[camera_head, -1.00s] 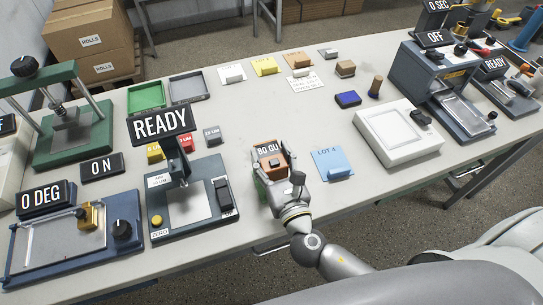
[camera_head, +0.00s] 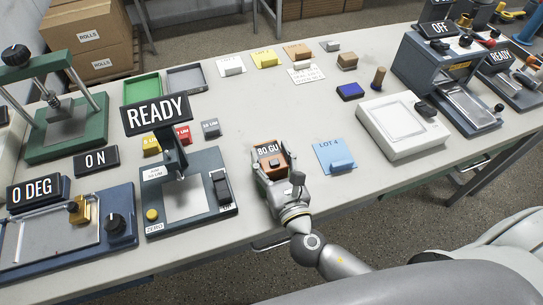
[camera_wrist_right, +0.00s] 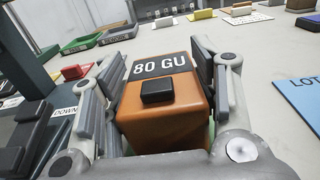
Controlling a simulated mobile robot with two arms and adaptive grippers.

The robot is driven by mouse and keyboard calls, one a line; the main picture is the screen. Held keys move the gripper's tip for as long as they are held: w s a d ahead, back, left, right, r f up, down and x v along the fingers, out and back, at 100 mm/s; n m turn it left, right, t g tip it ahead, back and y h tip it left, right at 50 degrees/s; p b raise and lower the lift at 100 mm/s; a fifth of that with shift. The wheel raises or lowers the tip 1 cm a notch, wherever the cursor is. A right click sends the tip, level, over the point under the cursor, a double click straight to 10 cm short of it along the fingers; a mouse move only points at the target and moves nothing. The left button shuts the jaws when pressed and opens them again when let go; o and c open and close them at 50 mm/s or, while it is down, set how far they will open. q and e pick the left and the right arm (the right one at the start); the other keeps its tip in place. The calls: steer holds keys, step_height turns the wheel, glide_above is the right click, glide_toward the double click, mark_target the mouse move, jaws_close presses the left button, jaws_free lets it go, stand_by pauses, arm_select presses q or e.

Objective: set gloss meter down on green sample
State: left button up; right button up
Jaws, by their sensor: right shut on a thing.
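The gloss meter (camera_head: 270,160) is an orange-brown block with a black "80 GU" display and a black button. It stands at the front middle of the table, and it fills the middle of the right wrist view (camera_wrist_right: 160,108). My right gripper (camera_head: 272,172) is shut on the gloss meter, one finger on each side. In the right wrist view a strip of green (camera_wrist_right: 211,131) shows under the meter's right lower edge, likely the green sample. Most of it is hidden by the meter and gripper, so I cannot tell full contact. My left gripper is not in view.
A blue LOT 4 card (camera_head: 336,156) lies just right of the gripper. A thickness gauge with a READY sign (camera_head: 157,115) stands close on the left. A white scale-like device (camera_head: 401,127) is further right. The table behind the meter is clear.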

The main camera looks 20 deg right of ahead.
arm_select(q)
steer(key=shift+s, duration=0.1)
arm_select(e)
steer(key=o, duration=1.4)
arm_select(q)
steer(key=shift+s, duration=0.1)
arm_select(e)
steer(key=shift+o, duration=0.2)
steer(key=s, duration=1.2)
steer(key=shift+d, duration=0.1)
